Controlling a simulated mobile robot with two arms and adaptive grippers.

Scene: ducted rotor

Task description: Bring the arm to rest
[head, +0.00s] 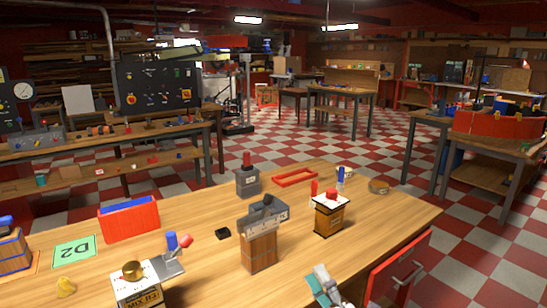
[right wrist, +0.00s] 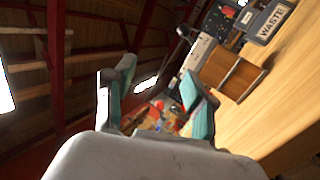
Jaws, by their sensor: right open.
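My right gripper (head: 322,284) is at the bottom of the head view, by the near edge of the wooden workbench (head: 200,210). In the right wrist view my right gripper (right wrist: 158,80) has its two teal-padded fingers spread apart, with nothing between them. That view is tilted, with the bench top on its right side and the ceiling on its left. My left gripper is not in view.
A wooden box with a grey top (head: 260,245) and a white-topped box (head: 330,215) stand near the gripper. A red-framed panel with a handle (head: 400,270) is to its right. A grey box marked WASTE (right wrist: 268,20) shows in the wrist view. Checkered floor (head: 480,235) lies open at right.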

